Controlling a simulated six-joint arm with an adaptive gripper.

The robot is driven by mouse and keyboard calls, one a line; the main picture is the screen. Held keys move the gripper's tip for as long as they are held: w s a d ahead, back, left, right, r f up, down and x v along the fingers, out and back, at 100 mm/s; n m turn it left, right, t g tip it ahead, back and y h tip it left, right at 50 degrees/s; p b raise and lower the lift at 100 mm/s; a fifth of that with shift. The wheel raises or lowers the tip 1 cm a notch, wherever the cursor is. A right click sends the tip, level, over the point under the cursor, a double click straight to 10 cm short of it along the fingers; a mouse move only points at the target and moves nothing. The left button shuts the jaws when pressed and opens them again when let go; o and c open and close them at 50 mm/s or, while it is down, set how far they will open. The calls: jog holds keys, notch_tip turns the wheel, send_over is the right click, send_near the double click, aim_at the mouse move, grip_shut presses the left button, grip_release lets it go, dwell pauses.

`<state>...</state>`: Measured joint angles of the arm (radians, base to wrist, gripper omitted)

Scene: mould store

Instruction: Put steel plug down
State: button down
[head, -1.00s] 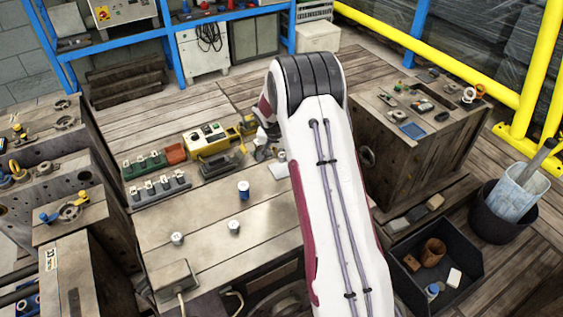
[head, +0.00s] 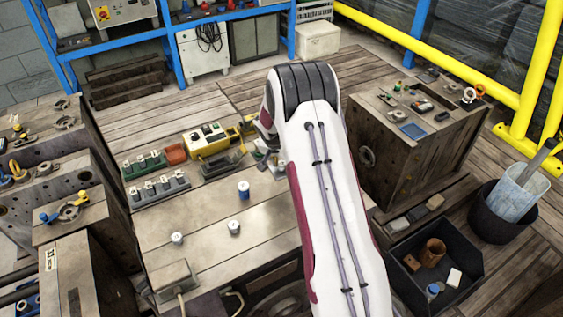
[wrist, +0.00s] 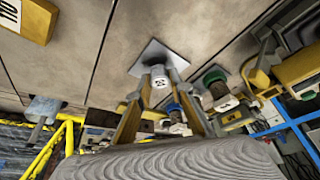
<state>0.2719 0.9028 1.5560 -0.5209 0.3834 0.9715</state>
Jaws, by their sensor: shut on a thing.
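My gripper (wrist: 160,88) is shut on the steel plug (wrist: 159,72), a short grey cylinder between its two yellowish fingers in the wrist view. The plug is over a pale square plate (wrist: 150,54) on the bench top; whether it touches the plate I cannot tell. In the head view my arm hides the plug and most of the gripper.
Bare bench lies around the cylinders.

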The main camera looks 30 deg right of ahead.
jog(key=shift+f, duration=0.15)
jog(key=c, duration=1.8)
grip_release()
jog(key=shift+v, duration=6.2)
